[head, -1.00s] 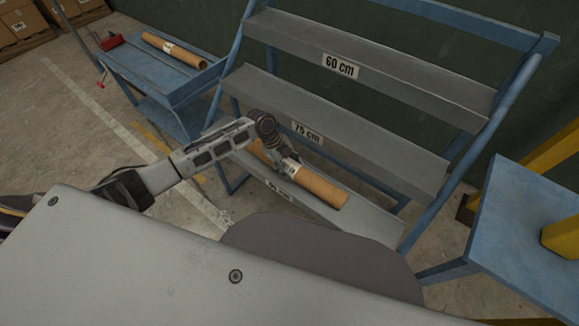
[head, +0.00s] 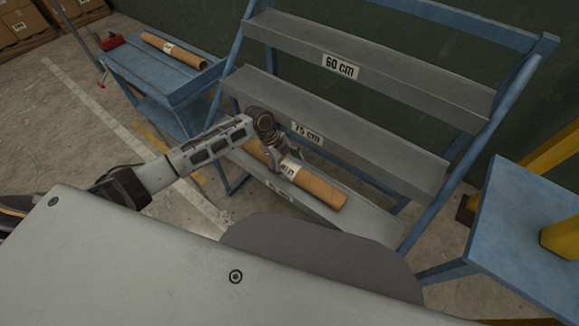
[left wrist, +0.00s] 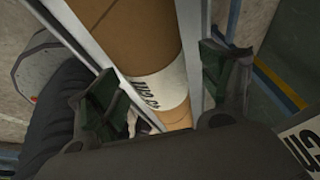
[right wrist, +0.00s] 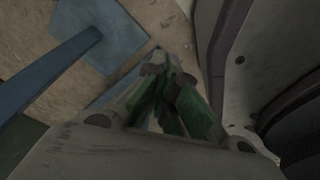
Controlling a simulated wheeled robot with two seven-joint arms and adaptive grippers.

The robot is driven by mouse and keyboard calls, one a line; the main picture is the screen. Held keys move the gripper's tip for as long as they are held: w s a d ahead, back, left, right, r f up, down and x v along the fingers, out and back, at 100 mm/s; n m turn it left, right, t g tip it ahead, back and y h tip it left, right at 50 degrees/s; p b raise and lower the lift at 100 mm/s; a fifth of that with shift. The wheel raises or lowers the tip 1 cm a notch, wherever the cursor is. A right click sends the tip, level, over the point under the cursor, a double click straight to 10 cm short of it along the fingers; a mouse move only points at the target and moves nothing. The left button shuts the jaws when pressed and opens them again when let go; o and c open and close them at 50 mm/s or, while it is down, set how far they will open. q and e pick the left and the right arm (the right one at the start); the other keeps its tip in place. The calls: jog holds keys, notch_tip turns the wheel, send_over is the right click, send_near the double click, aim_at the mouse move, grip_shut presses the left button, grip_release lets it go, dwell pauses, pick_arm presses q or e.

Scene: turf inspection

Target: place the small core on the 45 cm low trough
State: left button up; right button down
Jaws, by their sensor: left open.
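The small core (head: 322,189) is a brown cardboard tube with a white label. It lies lengthwise in the low trough (head: 372,222), the bottom shelf of the blue rack. The low trough's own label is too small to read. My left gripper (head: 287,164) is at the core, near its label. In the left wrist view, its open fingers (left wrist: 165,75) stand on either side of the core (left wrist: 135,35), whose label reads 45 cm. My right gripper shows only in the right wrist view (right wrist: 172,75), with its fingers together and nothing visible between them.
Above are the 75 cm trough (head: 370,146) and the 60 cm trough (head: 420,92), both empty. A blue cart (head: 150,72) at left carries another core (head: 172,49) and a red tool (head: 110,42). A blue table (head: 520,230) stands at right.

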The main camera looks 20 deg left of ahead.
pick_arm(q)
jog(key=p+v, duration=0.1)
jog(key=v, duration=0.9)
jog(key=shift+a+r, duration=0.1)
jog(key=shift+r, duration=0.2)
pick_arm(e)
jog(key=shift+s+d+f, duration=0.1)
jog(key=shift+s+d, duration=0.5)
jog(key=shift+s, duration=0.2)
jog(key=shift+w, duration=0.15)
